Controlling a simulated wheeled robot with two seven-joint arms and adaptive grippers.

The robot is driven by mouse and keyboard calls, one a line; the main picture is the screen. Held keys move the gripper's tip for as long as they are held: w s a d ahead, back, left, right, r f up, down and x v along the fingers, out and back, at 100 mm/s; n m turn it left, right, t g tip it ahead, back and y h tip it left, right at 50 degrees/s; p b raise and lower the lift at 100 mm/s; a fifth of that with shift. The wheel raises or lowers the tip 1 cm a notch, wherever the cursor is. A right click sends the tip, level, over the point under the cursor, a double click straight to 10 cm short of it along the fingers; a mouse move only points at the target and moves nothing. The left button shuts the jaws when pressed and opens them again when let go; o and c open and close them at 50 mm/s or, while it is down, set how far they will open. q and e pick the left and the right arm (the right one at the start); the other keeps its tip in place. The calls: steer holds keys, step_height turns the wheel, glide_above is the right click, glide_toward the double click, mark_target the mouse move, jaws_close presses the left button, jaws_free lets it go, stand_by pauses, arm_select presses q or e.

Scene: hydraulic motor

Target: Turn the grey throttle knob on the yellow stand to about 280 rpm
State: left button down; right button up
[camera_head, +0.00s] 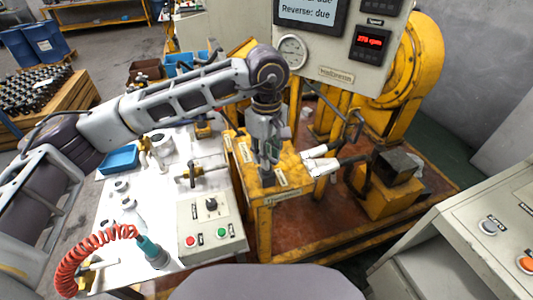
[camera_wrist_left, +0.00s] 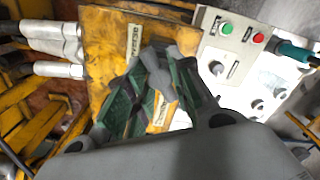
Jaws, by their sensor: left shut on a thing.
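The yellow stand (camera_head: 285,185) is right of the white worktable, and its labelled top also fills the upper middle of the left wrist view (camera_wrist_left: 105,45). My left gripper (camera_head: 268,172) points down onto the stand top. In the left wrist view its green-padded fingers (camera_wrist_left: 152,92) are closed around the grey throttle knob (camera_wrist_left: 157,68). The fingers hide most of the knob, and its pointer cannot be made out. The red display (camera_head: 369,41) on the upright panel seems to read about 275 rpm. My right gripper is not in view.
Silver hose fittings (camera_head: 321,162) stick out at the stand's right side, close to my gripper. A grey control box (camera_head: 209,218) with red and green buttons sits on the white table (camera_head: 120,225).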

arm_select(q)
steer(key=c, duration=1.2)
jaws_free()
steer(key=shift+o, duration=0.2)
step_height(320, 180, up, 12)
